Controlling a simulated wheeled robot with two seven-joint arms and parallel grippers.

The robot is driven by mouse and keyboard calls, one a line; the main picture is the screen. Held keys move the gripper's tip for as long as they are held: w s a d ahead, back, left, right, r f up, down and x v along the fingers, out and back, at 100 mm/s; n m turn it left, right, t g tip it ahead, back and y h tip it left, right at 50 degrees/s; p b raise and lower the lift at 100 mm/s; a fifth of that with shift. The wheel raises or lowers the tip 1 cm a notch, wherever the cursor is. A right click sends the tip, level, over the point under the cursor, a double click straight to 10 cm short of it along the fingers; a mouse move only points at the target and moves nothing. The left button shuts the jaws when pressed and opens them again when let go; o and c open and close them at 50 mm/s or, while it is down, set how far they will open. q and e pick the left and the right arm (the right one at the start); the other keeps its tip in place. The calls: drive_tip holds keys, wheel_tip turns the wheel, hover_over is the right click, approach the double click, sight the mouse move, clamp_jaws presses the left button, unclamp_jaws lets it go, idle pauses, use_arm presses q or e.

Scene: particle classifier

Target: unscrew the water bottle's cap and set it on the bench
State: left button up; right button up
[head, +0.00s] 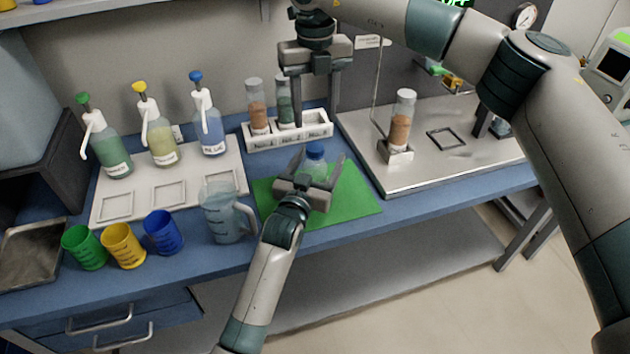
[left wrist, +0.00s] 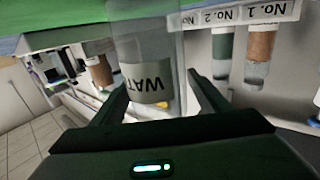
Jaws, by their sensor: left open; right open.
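The water bottle (head: 318,168), clear with a blue cap (head: 316,150), stands upright on the green mat (head: 355,200). The cap is on the bottle. My left gripper (head: 322,165) is open, with its fingers on either side of the bottle's body. In the left wrist view, which is upside down, the bottle (left wrist: 146,50) and its label stand between the two fingers; I cannot tell whether they touch it. My right gripper (head: 315,115) is open and empty, pointing down above and behind the cap, apart from it.
A white rack (head: 262,141) with two sample tubes stands behind the mat. A clear jug (head: 224,222) stands left of the mat, with coloured cups (head: 124,246) and pump bottles (head: 160,140) farther left. A metal plate (head: 440,165) with another tube lies right.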

use_arm(q)
clamp_jaws()
use_arm(e)
drive_tip(key=shift+m, duration=0.4)
drive_tip(key=m, duration=0.9)
drive_tip(key=shift+m, duration=0.4)
drive_tip(key=m, duration=0.5)
drive_tip(key=shift+m, duration=0.4)
drive_tip(key=m, duration=0.6)
drive_tip(key=shift+f, duration=0.1)
